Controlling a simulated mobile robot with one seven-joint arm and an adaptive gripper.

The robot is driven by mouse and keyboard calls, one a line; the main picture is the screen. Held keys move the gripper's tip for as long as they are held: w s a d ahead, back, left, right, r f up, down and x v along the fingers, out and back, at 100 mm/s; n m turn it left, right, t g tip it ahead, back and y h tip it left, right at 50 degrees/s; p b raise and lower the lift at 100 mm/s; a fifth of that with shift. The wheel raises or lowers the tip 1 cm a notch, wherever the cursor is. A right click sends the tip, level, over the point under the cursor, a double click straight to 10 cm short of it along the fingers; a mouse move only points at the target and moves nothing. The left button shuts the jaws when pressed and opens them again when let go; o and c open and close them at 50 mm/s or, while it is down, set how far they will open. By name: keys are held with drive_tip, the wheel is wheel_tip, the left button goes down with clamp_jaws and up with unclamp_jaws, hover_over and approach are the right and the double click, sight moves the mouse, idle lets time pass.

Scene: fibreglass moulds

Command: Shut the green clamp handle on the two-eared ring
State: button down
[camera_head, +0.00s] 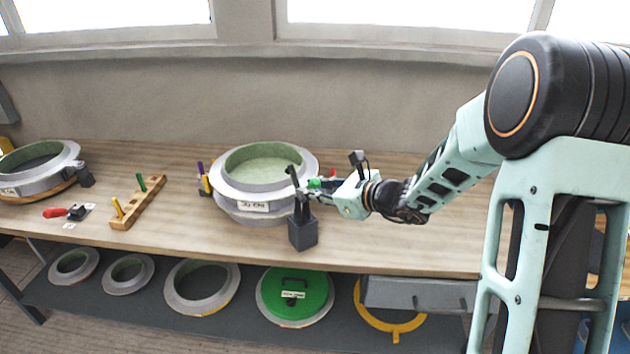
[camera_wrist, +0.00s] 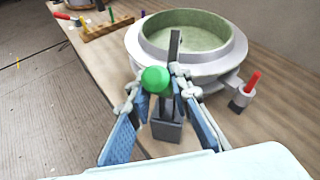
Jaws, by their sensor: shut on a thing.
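The grey ring mould (camera_head: 228,190) with a pale green inside and a white label sits on the bench, left of my gripper; it is also at the top of the wrist view (camera_wrist: 205,68). At its front stands a clamp on a dark block (camera_head: 302,235), with a dark bar (camera_wrist: 174,50) standing upright. The green clamp handle (camera_wrist: 155,80) points toward the wrist camera; its green also shows in the head view (camera_head: 315,183). My gripper (camera_wrist: 158,88) is shut on the green handle, one finger on each side. The fingers hide part of the clamp.
A wooden rack (camera_head: 138,204) and another mould (camera_head: 40,180) are further left. Bare bench (camera_head: 400,245) lies in front.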

idle(0.4)
drive_tip(key=c, duration=1.7)
unclamp_jaws()
drive_tip(key=shift+c, duration=0.2)
drive_tip(key=shift+r, duration=0.1)
drive_tip(key=v, duration=1.2)
drive_tip(key=shift+w, duration=0.1)
drive_tip(key=shift+c, duration=0.5)
